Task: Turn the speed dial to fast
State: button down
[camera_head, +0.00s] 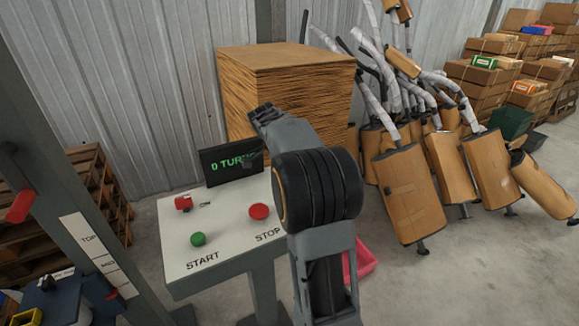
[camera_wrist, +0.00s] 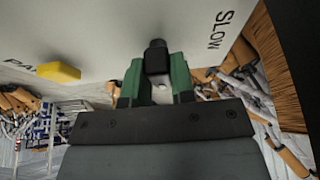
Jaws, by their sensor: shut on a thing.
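In the wrist view my gripper (camera_wrist: 157,72) has two green fingers, shut on the sides of a small black dial (camera_wrist: 156,55). The dial stands out from a pale panel (camera_wrist: 110,30). The word SLOW is printed on the panel to the right of the dial. The FAST mark is not visible, and I cannot tell which way the dial points. In the head view my arm covers the gripper and the dial.
A yellow knob (camera_wrist: 57,73) sits left of the dial. The white console (camera_head: 225,225) bears a green START button (camera_head: 198,239), a red STOP button (camera_head: 259,211) and a dark display (camera_head: 230,162). A carton-coloured stack (camera_head: 280,58) and wrapped mufflers (camera_head: 408,190) stand behind.

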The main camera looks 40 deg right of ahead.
jog(key=c, duration=1)
grip_release()
jog(key=shift+o, duration=0.2)
jog(key=s+p+v, duration=0.1)
jog(key=p+v, duration=0.1)
jog(key=v, duration=1.1)
jog(key=shift+w+r, duration=0.4)
jog(key=shift+r, duration=0.05)
